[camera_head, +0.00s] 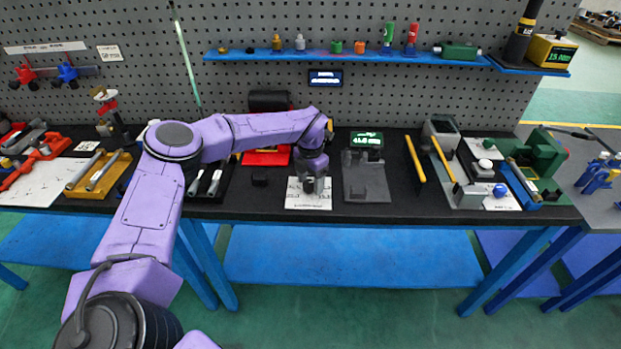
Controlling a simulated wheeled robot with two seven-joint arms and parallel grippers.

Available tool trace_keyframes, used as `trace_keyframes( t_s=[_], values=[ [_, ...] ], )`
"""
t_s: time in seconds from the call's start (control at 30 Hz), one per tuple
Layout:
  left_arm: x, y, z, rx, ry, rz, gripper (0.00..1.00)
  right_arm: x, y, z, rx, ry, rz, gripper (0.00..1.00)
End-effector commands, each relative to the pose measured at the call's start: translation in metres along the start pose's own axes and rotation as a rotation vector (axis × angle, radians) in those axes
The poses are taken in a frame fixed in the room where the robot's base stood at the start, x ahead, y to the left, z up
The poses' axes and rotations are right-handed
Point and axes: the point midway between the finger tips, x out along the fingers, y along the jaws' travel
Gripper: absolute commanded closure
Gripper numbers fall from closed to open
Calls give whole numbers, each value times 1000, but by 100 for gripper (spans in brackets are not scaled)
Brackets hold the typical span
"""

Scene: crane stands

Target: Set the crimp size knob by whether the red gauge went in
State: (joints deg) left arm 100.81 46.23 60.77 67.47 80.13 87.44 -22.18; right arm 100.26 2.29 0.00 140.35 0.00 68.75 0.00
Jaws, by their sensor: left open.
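My left gripper (314,186) points down over a white printed card (294,203) at the bench's front middle. It is open; its fingertips are small and dark, and I cannot tell what stands between or below them. A red-topped upright piece (411,36) stands on the back shelf beside a green-topped one (388,36); it may be the red gauge. At the right are a grey device with a white round button (485,164) and a blue knob (500,190); I cannot tell which part is the crimp size knob. My right gripper is out of view.
A grey fixture (366,182) with a green display (366,140) stands right of the gripper. Yellow bars (415,158) lie beyond it. A dark tray with tools (206,182) and a red tray (266,157) lie left. A green press (540,155) stands far right.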

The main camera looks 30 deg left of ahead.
Motion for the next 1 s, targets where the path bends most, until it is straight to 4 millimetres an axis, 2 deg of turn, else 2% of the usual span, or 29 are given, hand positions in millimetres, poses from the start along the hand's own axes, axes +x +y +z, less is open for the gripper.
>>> trace_keyframes(
  t_s=[0.23,0.27,0.4,0.43,0.77,1.0],
  values=[
    [2,1,-1,-3,-1,0,35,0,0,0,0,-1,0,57],
    [2,1,-1,-3,-1,0,38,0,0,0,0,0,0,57],
    [2,1,-1,-2,-1,1,84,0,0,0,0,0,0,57],
    [2,1,-1,-2,-1,1,91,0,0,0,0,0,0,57],
    [4,1,-1,-28,-2,2,91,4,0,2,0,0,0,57],
    [6,1,0,-152,-3,1,91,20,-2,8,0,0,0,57]
  ],
)
